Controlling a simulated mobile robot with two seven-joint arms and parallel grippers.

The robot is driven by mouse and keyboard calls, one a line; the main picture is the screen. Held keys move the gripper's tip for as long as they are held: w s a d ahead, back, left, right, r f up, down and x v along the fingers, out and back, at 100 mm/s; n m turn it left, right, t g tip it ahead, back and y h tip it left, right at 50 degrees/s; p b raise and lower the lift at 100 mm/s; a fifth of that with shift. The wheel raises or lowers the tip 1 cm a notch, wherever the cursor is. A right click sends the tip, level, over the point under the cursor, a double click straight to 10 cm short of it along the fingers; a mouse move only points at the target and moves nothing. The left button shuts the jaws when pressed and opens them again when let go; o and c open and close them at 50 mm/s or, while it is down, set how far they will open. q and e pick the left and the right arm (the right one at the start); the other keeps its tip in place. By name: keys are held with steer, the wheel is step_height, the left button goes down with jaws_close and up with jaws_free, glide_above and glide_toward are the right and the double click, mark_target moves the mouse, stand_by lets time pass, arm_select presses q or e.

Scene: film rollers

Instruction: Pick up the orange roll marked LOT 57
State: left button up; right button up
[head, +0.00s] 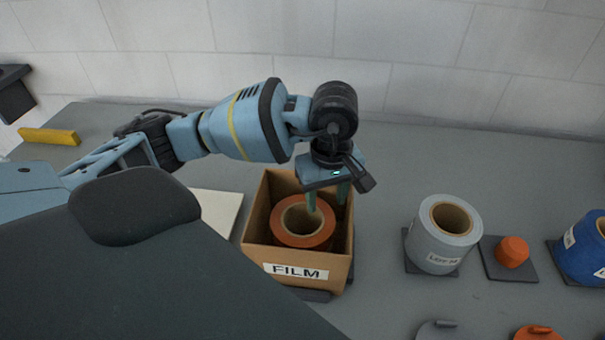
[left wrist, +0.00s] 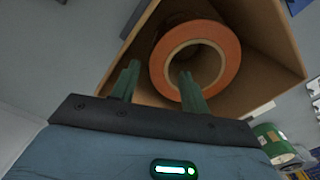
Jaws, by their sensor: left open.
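An orange roll (head: 284,236) with a tan core stands inside an open cardboard box (head: 255,240) marked FILM. No lot marking shows on it. My left gripper (head: 327,196) is open and points down into the box. One finger is over the roll's core opening, the other over the right side of the box. In the left wrist view the roll (left wrist: 226,50) lies in the box (left wrist: 275,50), beyond the open left gripper (left wrist: 158,82). One finger overlaps the core opening, the other is outside the roll's rim. I see no contact. My right gripper is not in view.
To the right are a grey roll (head: 435,246) on a dark plate, an orange knob (head: 512,251) on another plate, and a blue roll (head: 582,255). A yellow block (head: 48,137) lies far left. A pale sheet (head: 220,208) is left of the box. A wall (head: 430,50) stands behind.

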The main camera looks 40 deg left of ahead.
mark_target(326, 212)
arm_select(q)
steer(key=shift+s+d+f+p, duration=0.1)
steer(key=shift+f+p, duration=0.1)
steer(key=shift+f, duration=1.1)
steer(key=shift+d+f+p, duration=0.1)
steer(key=shift+f+p, duration=0.05)
steer(key=shift+f, duration=1.15)
jaws_close()
steer(key=shift+r, duration=0.15)
